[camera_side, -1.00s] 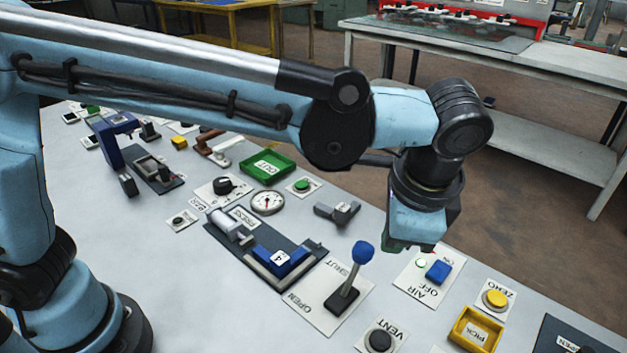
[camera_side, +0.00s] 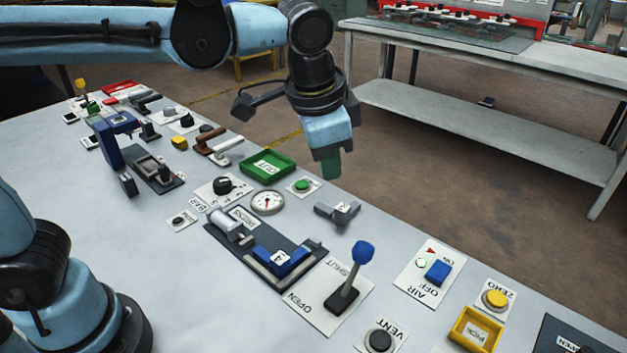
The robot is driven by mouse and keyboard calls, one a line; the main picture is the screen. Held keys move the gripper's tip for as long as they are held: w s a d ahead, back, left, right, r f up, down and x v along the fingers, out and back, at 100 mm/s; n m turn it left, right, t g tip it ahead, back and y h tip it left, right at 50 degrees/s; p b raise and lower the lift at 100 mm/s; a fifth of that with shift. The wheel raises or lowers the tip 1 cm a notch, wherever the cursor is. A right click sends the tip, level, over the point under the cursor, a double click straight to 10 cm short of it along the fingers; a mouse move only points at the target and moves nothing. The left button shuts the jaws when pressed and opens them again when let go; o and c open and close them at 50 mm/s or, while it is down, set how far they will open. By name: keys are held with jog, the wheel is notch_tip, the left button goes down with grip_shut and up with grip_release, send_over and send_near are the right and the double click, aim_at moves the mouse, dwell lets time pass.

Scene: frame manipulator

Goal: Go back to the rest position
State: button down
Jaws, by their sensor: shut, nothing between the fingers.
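My gripper (camera_side: 330,165) hangs in the air on the light blue arm, pointing down, in the upper middle of the side view. Its greenish fingers are shut with nothing held. In the picture it is just right of the green OUT tray (camera_side: 268,166) and above the grey hammer-like metal piece (camera_side: 337,211). It appears raised clear of the panel and touches nothing.
The grey table (camera_side: 120,250) carries a press fixture with a blue block (camera_side: 280,260), a blue-knobbed lever (camera_side: 363,252), a gauge (camera_side: 267,201), a blue AIR switch (camera_side: 438,272) and a yellow PICK tray (camera_side: 476,330). A white workbench (camera_side: 500,75) stands behind.

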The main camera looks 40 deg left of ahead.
jog(key=s+a+f+n+t, duration=0.2)
jog(key=s+a+f+n, duration=0.1)
jog(key=a, duration=0.4)
jog(key=s+a+f+n+t, duration=0.1)
jog(key=s+a+f+n, duration=0.2)
jog(key=a, duration=0.4)
jog(key=shift+s+a+f+n+t, duration=0.25)
jog(key=shift+s+f+n+t, duration=0.15)
jog(key=shift+s+n, duration=0.1)
